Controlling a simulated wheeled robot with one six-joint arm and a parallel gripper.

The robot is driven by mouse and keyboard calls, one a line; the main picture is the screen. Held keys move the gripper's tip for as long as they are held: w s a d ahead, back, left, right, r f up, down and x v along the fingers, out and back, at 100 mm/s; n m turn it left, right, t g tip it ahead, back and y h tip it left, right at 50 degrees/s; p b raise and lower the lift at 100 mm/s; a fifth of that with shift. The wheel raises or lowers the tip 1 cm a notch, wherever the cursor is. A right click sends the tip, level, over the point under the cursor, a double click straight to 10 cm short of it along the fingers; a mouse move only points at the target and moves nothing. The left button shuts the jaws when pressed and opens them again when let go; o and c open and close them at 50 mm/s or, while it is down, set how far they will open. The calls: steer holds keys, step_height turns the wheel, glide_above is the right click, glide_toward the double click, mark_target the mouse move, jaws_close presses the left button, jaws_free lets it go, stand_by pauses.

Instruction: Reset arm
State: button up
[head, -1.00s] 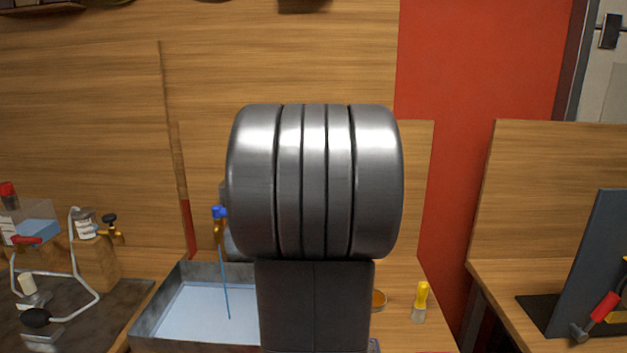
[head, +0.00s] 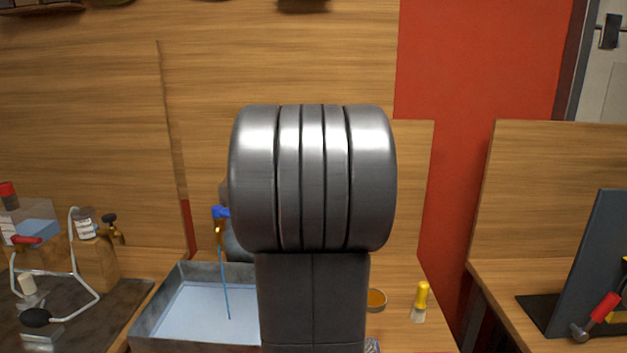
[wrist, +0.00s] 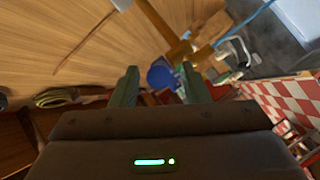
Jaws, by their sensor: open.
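My gripper (wrist: 160,82) shows in the wrist view with its two green-grey fingers apart. A blue knob (wrist: 161,77) appears between and beyond the fingertips; I cannot tell its distance. In the head view the large grey joint of my arm fills the middle and hides my gripper. Just left of it is a blue-topped brass fitting (head: 219,230) with a thin blue line hanging down from it into a metal tray (head: 160,318).
A red-handled hammer (head: 598,315) leans by a dark panel (head: 590,255).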

steer(key=v, duration=1.2)
steer(key=x, duration=1.4)
steer(key=shift+w+a, duration=0.1)
steer(key=shift+w+d+r+n+g+y+p, duration=0.1)
steer(key=shift+w+d+n+g+y+p, duration=0.2)
steer(key=shift+n+g+y+p, duration=0.3)
steer(key=shift+w+n+g+y+p, duration=0.3)
steer(key=shift+n+g, duration=0.2)
steer(key=shift+g, duration=0.15)
steer(key=shift+w+n+g+y+p, duration=0.15)
steer(key=shift+n+g+y+p, duration=0.1)
steer(key=shift+n+g, duration=0.35)
